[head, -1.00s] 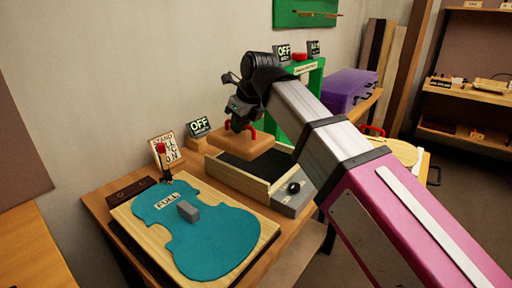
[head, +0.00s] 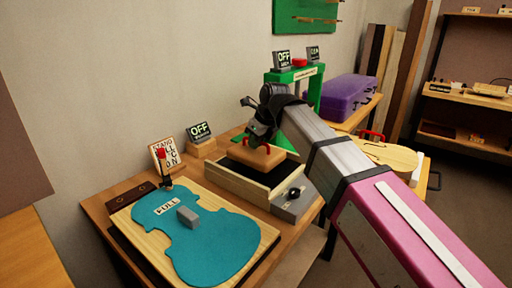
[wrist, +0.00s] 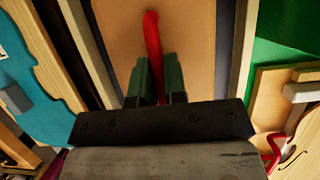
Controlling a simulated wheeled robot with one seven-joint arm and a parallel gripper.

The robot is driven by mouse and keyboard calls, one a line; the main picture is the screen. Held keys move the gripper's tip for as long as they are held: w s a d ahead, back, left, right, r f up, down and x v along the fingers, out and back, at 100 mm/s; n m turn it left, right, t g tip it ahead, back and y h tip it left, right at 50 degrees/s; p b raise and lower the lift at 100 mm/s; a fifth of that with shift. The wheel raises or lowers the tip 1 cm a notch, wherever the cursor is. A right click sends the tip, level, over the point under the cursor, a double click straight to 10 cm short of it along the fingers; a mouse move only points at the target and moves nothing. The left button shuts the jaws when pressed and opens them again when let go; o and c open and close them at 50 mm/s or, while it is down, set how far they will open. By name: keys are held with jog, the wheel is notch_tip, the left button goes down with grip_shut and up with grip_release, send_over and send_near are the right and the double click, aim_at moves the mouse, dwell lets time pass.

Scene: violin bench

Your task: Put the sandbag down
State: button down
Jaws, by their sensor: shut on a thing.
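The sandbag (head: 257,155) is a flat tan block with a red handle. My gripper (head: 263,142) is shut on that handle, above the sandbag. The sandbag is over the back part of a wooden tray (head: 238,184) with a black bed; I cannot tell whether it touches the bed. In the wrist view the tan top of the sandbag (wrist: 115,25) lies under my gripper (wrist: 159,75), with the red handle between the two dark green fingers. The tray's walls show on both sides of it there.
A grey box with a black knob (head: 296,193) joins the tray's right side. A green frame (head: 316,90) and a purple case (head: 350,97) stand behind. A violin body (head: 390,157) lies at the right.

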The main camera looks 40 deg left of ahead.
jog(key=shift+f, duration=0.95)
jog(key=shift+f, duration=0.1)
jog(key=c, duration=1.2)
grip_release()
jog(key=shift+o, duration=0.2)
jog(key=v, duration=1.2)
